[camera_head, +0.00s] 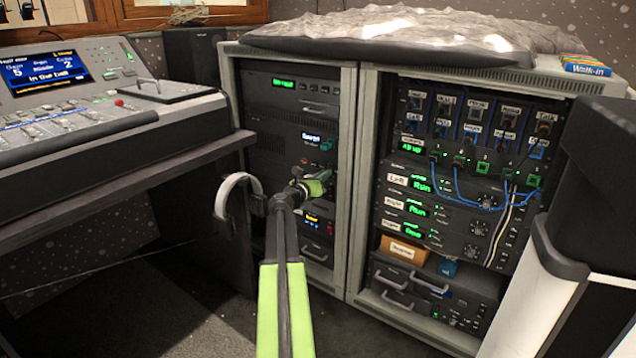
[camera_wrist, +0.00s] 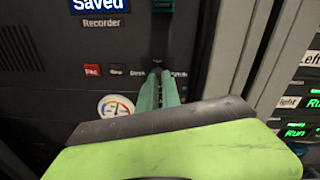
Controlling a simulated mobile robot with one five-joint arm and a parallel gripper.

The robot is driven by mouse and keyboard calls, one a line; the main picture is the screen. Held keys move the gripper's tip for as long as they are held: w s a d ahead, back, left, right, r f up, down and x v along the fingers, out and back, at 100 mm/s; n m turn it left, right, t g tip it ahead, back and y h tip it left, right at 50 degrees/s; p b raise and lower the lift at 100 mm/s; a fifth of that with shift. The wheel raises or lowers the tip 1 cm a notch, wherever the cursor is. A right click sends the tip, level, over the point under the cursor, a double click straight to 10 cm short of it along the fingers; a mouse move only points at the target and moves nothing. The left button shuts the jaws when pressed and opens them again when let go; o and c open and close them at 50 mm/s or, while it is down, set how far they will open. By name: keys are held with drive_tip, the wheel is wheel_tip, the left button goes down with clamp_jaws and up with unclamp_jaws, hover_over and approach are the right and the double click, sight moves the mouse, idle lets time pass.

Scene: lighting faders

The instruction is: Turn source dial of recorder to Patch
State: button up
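The recorder (camera_wrist: 50,45) is a dark panel in the left rack, with a lit display (camera_wrist: 98,5) reading "Saved" above the label "Recorder". My gripper (camera_wrist: 157,76) reaches to its lower panel, the two greenish fingers close together with a narrow dark gap. Small white labels, one seemingly "Desk", flank the fingertips. The source dial is largely hidden at the fingertips; its pointer setting cannot be read. I cannot tell whether the fingers touch or grip it. In the head view the recorder display (camera_head: 311,137) shows above my wrist, and the fingertips are hard to make out.
A red button (camera_wrist: 92,70) and a round coloured sticker (camera_wrist: 115,106) are left of the fingers. The right rack (camera_head: 350,180) has cabled units. A mixing desk (camera_head: 110,130) stands at left, with a headphone-like hoop (camera_head: 232,182) beside it.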

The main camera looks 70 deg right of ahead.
drive_tip(key=v, duration=1.9)
drive_tip(key=shift+a, duration=0.4)
idle(0.5)
drive_tip(key=shift+s, duration=0.15)
